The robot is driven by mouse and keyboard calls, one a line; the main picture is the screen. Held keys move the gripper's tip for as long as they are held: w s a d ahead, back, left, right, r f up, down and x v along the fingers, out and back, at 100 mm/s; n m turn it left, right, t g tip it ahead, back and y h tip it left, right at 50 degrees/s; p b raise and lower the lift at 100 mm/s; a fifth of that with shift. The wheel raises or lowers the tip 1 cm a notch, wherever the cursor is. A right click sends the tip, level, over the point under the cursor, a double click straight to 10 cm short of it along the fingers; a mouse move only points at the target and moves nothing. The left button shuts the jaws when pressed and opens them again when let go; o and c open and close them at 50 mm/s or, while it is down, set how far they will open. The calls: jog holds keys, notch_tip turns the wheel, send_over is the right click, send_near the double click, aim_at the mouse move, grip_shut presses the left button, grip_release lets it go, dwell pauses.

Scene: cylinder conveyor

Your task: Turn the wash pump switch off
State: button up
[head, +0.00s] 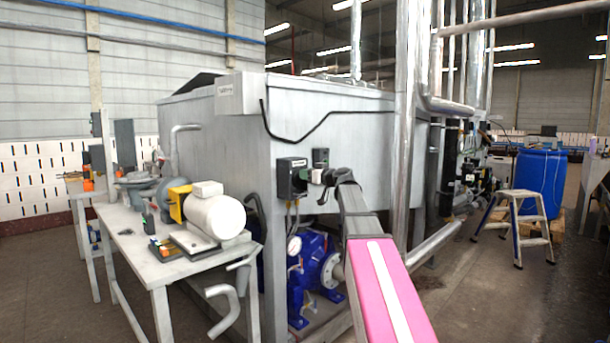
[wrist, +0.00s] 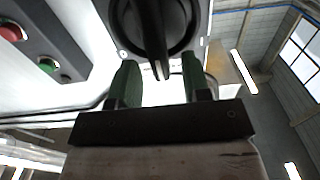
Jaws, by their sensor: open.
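In the wrist view a black rotary switch (wrist: 158,28) with a long bar handle sits on a grey plate. My gripper (wrist: 158,64) is open, with one green finger on each side of the handle's lower end. I see gaps between handle and fingers, and cannot tell any contact. In the head view my gripper (head: 317,177) is beside a dark switch box (head: 291,177) on the tank's corner. A second dark box (head: 320,157) is just behind, partly hidden by my gripper. The switch labels are too small to read.
A panel with a red button (wrist: 12,32) and a green button (wrist: 48,65) is left in the wrist view. A blue pump (head: 312,262) stands below the large grey tank (head: 350,125). A workbench (head: 150,262) with a white motor (head: 215,215) is at left.

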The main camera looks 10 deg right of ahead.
jog(key=shift+x, duration=1.05)
grip_shut()
